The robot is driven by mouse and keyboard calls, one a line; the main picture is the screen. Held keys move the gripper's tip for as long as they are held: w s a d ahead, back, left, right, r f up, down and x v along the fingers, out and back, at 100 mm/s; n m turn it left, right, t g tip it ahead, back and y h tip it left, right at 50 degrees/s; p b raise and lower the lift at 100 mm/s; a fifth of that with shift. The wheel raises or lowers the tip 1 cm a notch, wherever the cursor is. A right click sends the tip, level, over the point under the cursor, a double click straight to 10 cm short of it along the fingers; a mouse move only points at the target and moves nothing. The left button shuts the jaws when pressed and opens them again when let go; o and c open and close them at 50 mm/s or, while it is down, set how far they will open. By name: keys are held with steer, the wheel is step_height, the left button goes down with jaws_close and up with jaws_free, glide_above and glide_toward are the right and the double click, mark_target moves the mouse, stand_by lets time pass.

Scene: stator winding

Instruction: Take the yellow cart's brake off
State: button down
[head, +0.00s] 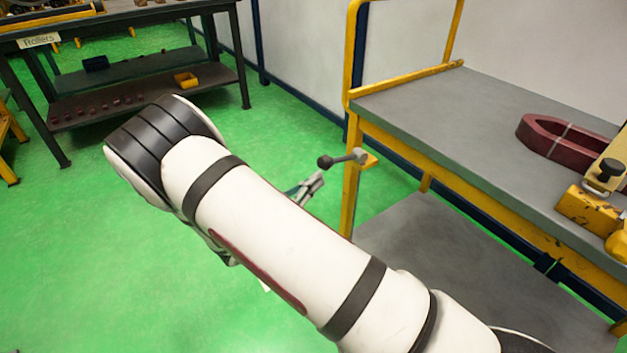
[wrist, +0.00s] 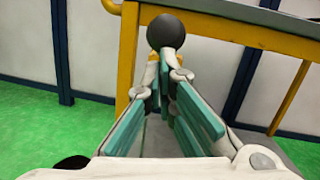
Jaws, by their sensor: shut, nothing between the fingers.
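The yellow cart (head: 352,195) stands at the right, with grey shelves and a yellow frame. Its brake lever (head: 343,159) sticks out to the left from the near corner post, about level, and ends in a black ball knob (head: 325,162). In the wrist view the knob (wrist: 165,31) is straight ahead, just beyond my fingertips. My gripper (head: 317,180) is shut and empty, just below the knob in the head view. In the wrist view its teal-padded fingers (wrist: 164,68) converge at the tips. I cannot tell whether they touch the knob. My arm hides part of the gripper.
On the cart's top lie a dark red ring-shaped part (head: 535,135) and a yellow fixture (head: 590,208) with a black knob. A dark workbench (head: 130,12) with a lower shelf stands at the back left. The green floor (head: 80,250) at the left is clear.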

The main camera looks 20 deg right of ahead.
steer(key=shift+r+y+p, duration=0.3)
steer(key=shift+r+p, duration=0.05)
steer(key=shift+p, duration=0.15)
step_height(320, 180, up, 8)
steer(key=r+g+y+p, duration=0.1)
steer(key=g+y+p, duration=0.3)
steer(key=p, duration=0.9)
glide_above(335, 160)
steer(key=s+a, duration=0.1)
steer(key=a, duration=0.3)
steer(key=shift+s+f+m+t+y, duration=0.25)
steer(key=shift+m+t+y, duration=0.15)
steer(key=shift+t+y, duration=0.25)
steer(key=d+r+y+p, duration=0.1)
steer(key=w+d+r+g+y+p, duration=0.1)
steer(key=r+y+p, duration=0.1)
steer(key=d+r+g+y+p, duration=0.1)
steer(key=d+p, duration=0.1)
steer(key=shift+w+r+m+y, duration=0.25)
steer(key=shift+m+y, duration=0.05)
steer(key=shift+y, duration=0.05)
steer(key=shift+w+d+r+y+p, duration=0.3)
steer(key=shift+d+p, duration=0.15)
steer(key=shift+d, duration=0.15)
steer(key=shift+w+d+r+y+p, duration=0.15)
steer(key=shift+d+r+y+p, duration=0.1)
steer(key=shift+d+p, duration=0.25)
steer(key=shift+d, duration=0.1)
